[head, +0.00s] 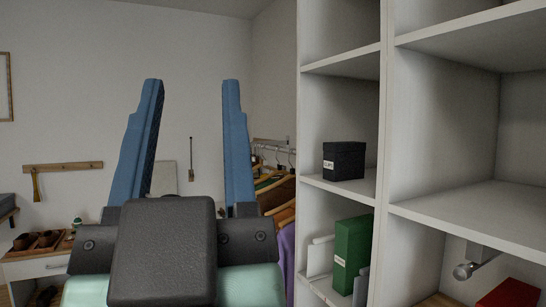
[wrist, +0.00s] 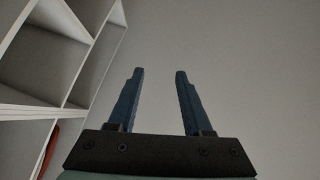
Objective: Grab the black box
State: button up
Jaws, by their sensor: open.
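The black box (head: 344,160) has a small white label on its front. It sits on a middle shelf of the white cubby shelving in the head view, right of my gripper. My gripper (head: 191,85) is open and empty, with its two blue fingers pointing up and well apart. It is to the left of the shelving and not touching the box. In the wrist view my gripper (wrist: 159,73) has only bare wall between its fingers. The black box does not show in the wrist view.
The white shelving (head: 386,120) fills the right side; its upright edges and boards bound the box's cubby. A green binder (head: 352,252) stands in the cubby below, and a red item (head: 510,293) is lower right. A clothes rack (head: 275,148) hangs behind my gripper.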

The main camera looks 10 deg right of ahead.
aim_at(344, 162)
jog(key=i+j+z, duration=0.15)
jog(key=i+z, duration=0.25)
jog(key=i+j+z, duration=0.25)
jog(key=z, duration=0.2)
jog(key=i+j+z, duration=0.25)
jog(key=z, duration=0.15)
jog(key=i+j+z, duration=0.2)
jog(key=j+z, duration=0.25)
jog(key=i+j+z, duration=0.15)
jog(key=j+z, duration=0.2)
jog(key=j, duration=0.35)
jog(key=i+j+z, duration=0.1)
jog(key=j+z, duration=0.25)
jog(key=j, duration=0.4)
jog(key=i, duration=0.5)
